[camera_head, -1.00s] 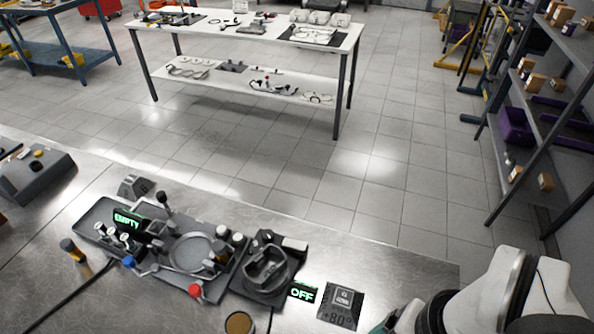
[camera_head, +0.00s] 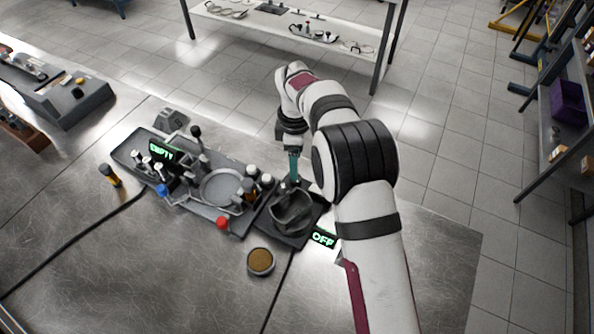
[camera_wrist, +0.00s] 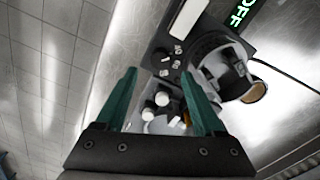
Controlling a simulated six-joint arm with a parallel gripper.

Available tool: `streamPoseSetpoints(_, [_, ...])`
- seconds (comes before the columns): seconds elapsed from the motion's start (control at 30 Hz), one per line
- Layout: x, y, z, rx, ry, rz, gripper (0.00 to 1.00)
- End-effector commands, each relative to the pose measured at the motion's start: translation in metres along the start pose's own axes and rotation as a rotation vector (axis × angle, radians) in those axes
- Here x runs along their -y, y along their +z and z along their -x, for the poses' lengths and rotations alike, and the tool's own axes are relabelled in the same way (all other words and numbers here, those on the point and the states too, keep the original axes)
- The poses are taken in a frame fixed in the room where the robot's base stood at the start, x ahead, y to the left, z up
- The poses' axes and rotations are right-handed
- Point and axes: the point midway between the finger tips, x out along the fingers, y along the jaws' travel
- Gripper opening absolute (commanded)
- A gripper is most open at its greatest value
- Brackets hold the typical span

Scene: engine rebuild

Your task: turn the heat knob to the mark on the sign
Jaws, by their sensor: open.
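My gripper (camera_head: 294,168) hangs over the back edge of the dark heater unit (camera_head: 302,236). In the wrist view its two teal fingers (camera_wrist: 158,74) are apart with nothing between the tips. A small dark knob (camera_wrist: 160,57) with pale marks beside it lies on the heater panel, in line with the gap between the fingers. They appear to be above it, and I cannot tell the distance. The knob's pointer is too small to read. A green display (camera_head: 322,237) reads OFF. My arm hides the sign in the head view.
A dark pot (camera_head: 293,212) sits on the heater. A tray (camera_head: 128,160) to its left holds a round ring, knobs, a lever and a display reading EMPTY. A cup of brown material (camera_head: 261,261) stands in front.

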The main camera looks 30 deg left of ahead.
Motion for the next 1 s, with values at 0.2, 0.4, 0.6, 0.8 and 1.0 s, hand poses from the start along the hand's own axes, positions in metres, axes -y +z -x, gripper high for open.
streamPoseSetpoints(0.2, [0.0,0.001,-0.043,0.001,-0.001,-0.002,0.7])
streamPoseSetpoints(0.4, [0.0,0.001,-0.059,0.0,0.001,-0.003,0.7])
streamPoseSetpoints(0.6, [0.0,0.001,-0.06,0.0,0.001,-0.003,0.7])
streamPoseSetpoints(0.8, [0.0,0.001,-0.06,0.0,0.001,-0.003,0.45])
streamPoseSetpoints(1.0, [0.0,0.001,-0.06,0.0,0.001,-0.003,0.09])
